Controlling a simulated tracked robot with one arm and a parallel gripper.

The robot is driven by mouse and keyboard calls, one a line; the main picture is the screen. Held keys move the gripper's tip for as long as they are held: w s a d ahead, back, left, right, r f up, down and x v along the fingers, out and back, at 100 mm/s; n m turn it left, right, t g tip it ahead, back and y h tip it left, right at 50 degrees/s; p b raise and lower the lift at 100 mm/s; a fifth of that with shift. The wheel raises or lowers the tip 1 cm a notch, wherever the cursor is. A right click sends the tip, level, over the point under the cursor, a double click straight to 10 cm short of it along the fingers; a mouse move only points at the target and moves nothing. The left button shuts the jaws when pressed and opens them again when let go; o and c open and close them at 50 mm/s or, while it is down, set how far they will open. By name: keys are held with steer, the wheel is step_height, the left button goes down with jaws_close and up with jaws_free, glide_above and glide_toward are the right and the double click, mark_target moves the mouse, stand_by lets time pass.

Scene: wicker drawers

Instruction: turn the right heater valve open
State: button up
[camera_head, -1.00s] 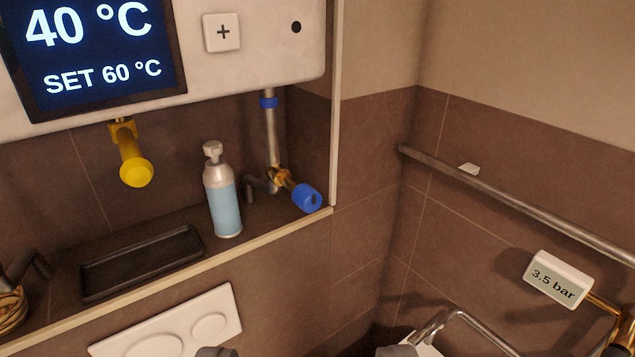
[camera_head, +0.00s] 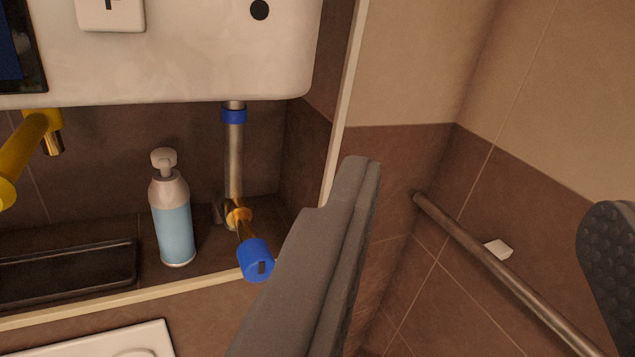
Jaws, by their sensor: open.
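The right heater valve is a blue knob (camera_head: 255,260) on a brass fitting (camera_head: 238,216), at the foot of the metal pipe under the white heater (camera_head: 200,55). My gripper (camera_head: 482,188) is open and empty, its dark grey fingers wide apart. Its left finger stands just right of the blue knob in the picture, and its right finger is cut off by the right edge. The knob is not between the fingers. Whether the left finger touches it I cannot tell. A yellow valve (camera_head: 22,150) hangs under the heater at the far left.
A blue pump bottle (camera_head: 174,225) stands on the shelf left of the knob, with a black tray (camera_head: 70,273) farther left. A light panel edge (camera_head: 349,100) runs down right of the heater. A metal rail (camera_head: 480,255) crosses the right wall.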

steer(key=w+d+f+n+y+p, duration=0.1)
steer(key=w+f+y+p, duration=0.1)
steer(key=w+f, duration=0.15)
steer(key=n+g+y+p, duration=0.35)
steer(key=y+p, duration=0.45)
steer(key=y, duration=0.3)
glide_toward(262, 272)
steer(key=shift+m+g, duration=0.25)
steer(key=p+x, duration=0.2)
steer(key=x, duration=1)
steer(key=shift+d+r, duration=0.15)
steer(key=c, duration=1)
